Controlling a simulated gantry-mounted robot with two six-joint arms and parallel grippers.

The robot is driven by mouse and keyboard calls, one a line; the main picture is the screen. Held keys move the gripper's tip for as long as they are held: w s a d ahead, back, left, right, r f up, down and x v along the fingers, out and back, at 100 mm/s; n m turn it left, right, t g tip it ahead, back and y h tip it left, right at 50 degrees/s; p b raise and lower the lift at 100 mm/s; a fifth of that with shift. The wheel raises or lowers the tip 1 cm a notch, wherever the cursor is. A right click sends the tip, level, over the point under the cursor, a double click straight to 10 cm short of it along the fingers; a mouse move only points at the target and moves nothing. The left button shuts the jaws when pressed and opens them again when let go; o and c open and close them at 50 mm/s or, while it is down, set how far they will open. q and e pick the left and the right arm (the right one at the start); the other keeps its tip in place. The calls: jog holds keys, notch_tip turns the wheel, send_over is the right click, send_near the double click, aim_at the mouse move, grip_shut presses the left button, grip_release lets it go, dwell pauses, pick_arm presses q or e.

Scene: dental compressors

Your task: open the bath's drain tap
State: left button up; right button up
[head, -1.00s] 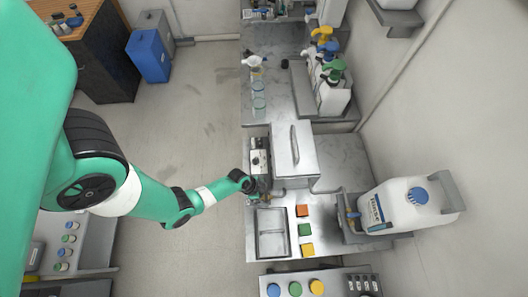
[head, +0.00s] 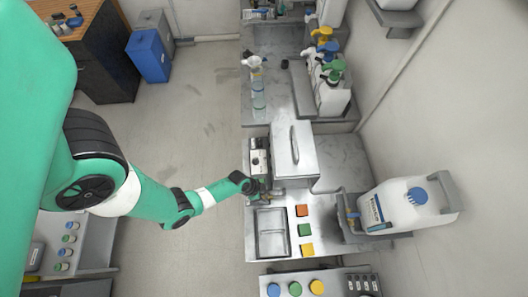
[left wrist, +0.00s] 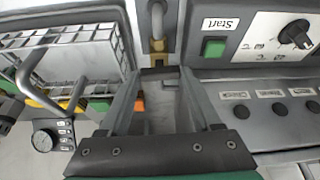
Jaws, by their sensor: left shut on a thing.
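The bath (head: 293,150) is a steel box with a closed, handled lid in the middle of the bench. A brass drain tap (left wrist: 158,48) on a pipe shows just beyond my fingers. My left gripper (head: 262,192) is at the bath's lower front corner. In the left wrist view the gripper (left wrist: 160,75) is shut on the tap; the exact contact and the lever's angle are unclear. My right gripper is not seen.
A white jug (head: 405,207) stands at the right. The left wrist view shows a wire basket (left wrist: 60,45) and a gauge (left wrist: 45,138). The floor left of the bench is open.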

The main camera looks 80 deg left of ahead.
pick_arm(q)
jog(key=n, duration=0.1)
jog(key=n+y, duration=0.1)
jog(key=shift+d+n+p, duration=0.2)
jog(key=shift+n+p, duration=0.1)
jog(key=shift+p, duration=0.05)
jog(key=shift+n+y, duration=0.4)
jog(key=shift+n, duration=0.5)
jog(key=n, duration=0.2)
jog(key=n+g+y+b, duration=0.1)
jog(key=n, duration=0.1)
jog(key=shift+w+d+f+n, duration=0.1)
jog(key=shift+w+d+n, duration=0.1)
jog(key=shift+n, duration=0.1)
jog(key=shift+n+g+y+b, duration=0.4)
jog(key=shift+n+y+b, duration=0.1)
jog(key=shift+n, duration=0.4)
jog(key=n, duration=0.2)
jog(key=shift+w+d+n+g+y+p, duration=0.1)
jog(key=shift+w+n+g+y+p, duration=0.05)
jog(key=shift+n+g+y+p, duration=0.2)
jog(key=shift+w+n+g+p, duration=0.1)
jog(key=shift+n+g+p, duration=0.6)
jog(key=shift+n, duration=1.15)
jog(key=o, duration=1.4)
